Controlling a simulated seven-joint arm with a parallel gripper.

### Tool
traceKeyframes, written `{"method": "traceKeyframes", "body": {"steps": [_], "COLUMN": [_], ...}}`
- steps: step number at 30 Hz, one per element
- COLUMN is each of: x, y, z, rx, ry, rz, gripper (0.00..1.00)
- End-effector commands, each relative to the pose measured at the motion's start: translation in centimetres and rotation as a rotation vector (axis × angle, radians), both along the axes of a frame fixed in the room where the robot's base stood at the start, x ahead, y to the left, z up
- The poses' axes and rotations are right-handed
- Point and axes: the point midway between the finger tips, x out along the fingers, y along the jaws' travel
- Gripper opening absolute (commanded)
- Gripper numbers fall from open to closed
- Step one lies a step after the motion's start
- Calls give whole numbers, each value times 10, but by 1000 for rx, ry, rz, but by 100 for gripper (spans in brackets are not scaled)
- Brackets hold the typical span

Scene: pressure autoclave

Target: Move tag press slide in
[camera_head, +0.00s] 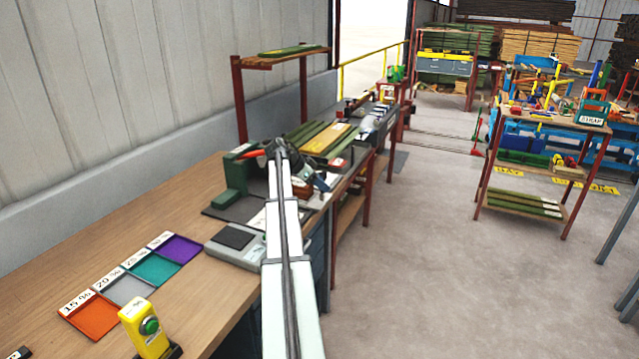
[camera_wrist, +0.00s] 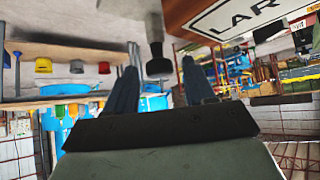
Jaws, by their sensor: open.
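The tag press, a green upright frame (camera_head: 236,178) with an orange-red lever (camera_head: 252,154), stands on the wooden bench on a dark mat. My gripper (camera_head: 278,150) is at the press's right side in the head view, and my arm hides part of what lies there. In the wrist view my gripper (camera_wrist: 160,85) is open, its two dark fingers spread apart. A black knob (camera_wrist: 158,66) on a grey rod shows in the gap between the fingers; I cannot tell whether it is within their reach. No slide can be made out clearly.
An orange-brown block with a label reading "LAR" (camera_wrist: 235,12) is close at the upper right. Coloured trays (camera_head: 95,316) and a yellow button box (camera_head: 146,328) lie on the near bench. A grey device with a dark pad (camera_head: 234,238) sits left of my arm.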

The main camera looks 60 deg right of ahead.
Motion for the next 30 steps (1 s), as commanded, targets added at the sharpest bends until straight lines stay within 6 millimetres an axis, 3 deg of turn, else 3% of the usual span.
{"method": "traceKeyframes", "body": {"steps": [2,19,30], "x": [0,0,2], "y": [0,0,0], "z": [0,0,0], "rx": [0,1,1], "ry": [0,0,1], "rz": [0,-1,0], "gripper": [54,0,0]}}
